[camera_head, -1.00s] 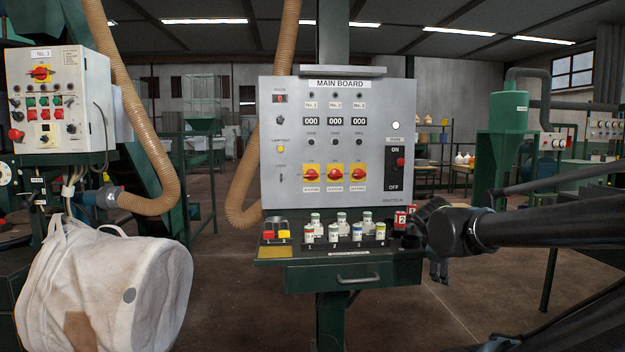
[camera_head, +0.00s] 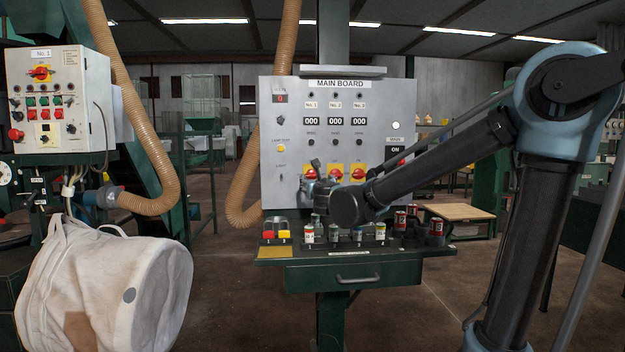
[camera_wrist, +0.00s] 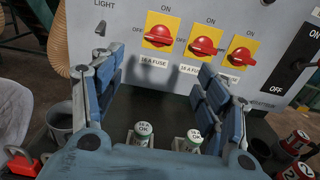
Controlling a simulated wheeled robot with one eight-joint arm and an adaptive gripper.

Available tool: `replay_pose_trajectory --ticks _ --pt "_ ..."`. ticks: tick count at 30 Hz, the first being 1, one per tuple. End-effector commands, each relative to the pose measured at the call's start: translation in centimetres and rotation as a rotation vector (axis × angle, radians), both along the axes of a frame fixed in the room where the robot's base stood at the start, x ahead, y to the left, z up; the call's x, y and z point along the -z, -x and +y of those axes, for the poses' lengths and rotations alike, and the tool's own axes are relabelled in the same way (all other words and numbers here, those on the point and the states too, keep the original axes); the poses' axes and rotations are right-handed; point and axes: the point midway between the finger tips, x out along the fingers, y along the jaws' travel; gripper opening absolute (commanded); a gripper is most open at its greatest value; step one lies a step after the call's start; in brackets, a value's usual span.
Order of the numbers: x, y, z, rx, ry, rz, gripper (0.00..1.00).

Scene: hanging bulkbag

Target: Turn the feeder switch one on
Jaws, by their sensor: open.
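The main board (camera_head: 272,190) is a grey upright panel with three red rotary switches on yellow plates, under labels No. 1 to No. 3. Feeder switch one, the leftmost, shows in the wrist view (camera_wrist: 158,36) with its red handle lying roughly sideways, ON printed above and OFF to its left. In the head view it is partly hidden behind my gripper (camera_head: 324,172). In the wrist view my gripper (camera_wrist: 157,78) is open and empty, its blue fingers spread below the switch. I see a gap between the fingers and the switch; contact is not visible.
The other two switches (camera_wrist: 204,46) (camera_wrist: 240,57) sit to the right. The black main switch (camera_wrist: 298,62) is further right. Small labelled fuses (camera_wrist: 143,133) (camera_wrist: 192,141) stand on the shelf below my fingers. Red cans (camera_wrist: 297,140) stand at right, a light switch (camera_wrist: 100,27) at left.

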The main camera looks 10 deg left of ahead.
Motion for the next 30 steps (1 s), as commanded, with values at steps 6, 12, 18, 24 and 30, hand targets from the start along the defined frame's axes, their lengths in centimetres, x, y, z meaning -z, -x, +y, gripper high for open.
replay_pose_trajectory --ticks 6,12,18,24,30 --pt "-0.1 -1.6 0.7 -0.001 0.005 -0.004 0.68" --pt "-0.1 -4.5 1.5 0.000 0.004 -0.002 0.68" --pt "0.0 -7.5 2.5 0.001 0.003 -0.002 0.68" --pt "0.0 -10.5 3.4 0.001 0.003 -0.002 0.68" --pt "0.0 -13.4 4.4 0.001 0.003 -0.002 0.68"
